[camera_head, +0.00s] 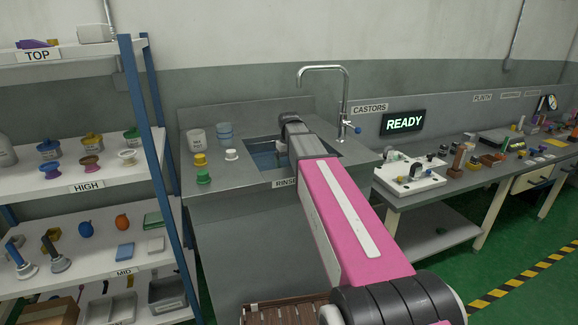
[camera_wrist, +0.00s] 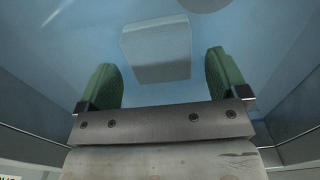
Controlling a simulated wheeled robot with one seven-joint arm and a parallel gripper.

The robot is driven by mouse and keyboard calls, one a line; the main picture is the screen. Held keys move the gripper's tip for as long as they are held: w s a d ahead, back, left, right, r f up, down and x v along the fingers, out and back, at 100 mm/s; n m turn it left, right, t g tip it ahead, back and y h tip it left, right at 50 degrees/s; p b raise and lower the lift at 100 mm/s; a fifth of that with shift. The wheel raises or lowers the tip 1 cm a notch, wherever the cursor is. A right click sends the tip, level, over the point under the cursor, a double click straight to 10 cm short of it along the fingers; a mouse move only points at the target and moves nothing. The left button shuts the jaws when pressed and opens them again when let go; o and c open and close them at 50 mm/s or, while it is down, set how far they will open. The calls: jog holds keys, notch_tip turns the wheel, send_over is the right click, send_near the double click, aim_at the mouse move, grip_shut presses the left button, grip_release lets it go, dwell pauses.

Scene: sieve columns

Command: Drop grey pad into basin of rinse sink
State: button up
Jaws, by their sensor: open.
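The grey pad (camera_wrist: 157,45) is a pale, squarish block in the wrist view. It shows against the blue basin floor, beyond and between my fingers, with a gap to each; I cannot tell whether it rests flat on the floor. The rinse sink (camera_head: 215,112) is a grey metal unit, and its basin (camera_head: 263,160) has a blue inside. My gripper (camera_wrist: 160,62) is open, with green finger pads apart and nothing between them. In the head view my arm reaches over the basin and hides part of it, and the pad there.
A tall tap (camera_head: 345,95) stands behind the basin. White and blue tubs (camera_head: 196,140) and small yellow, white and green knobs (camera_head: 203,177) stand on the sink's left deck. A shelf rack (camera_head: 152,110) is to the left, and a workbench (camera_head: 465,180) with several parts to the right.

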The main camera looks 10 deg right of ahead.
notch_tip(320, 180, up, 7)
jog(key=shift+f, duration=0.1)
dwell(0.3)
jog(key=shift+s, duration=0.1)
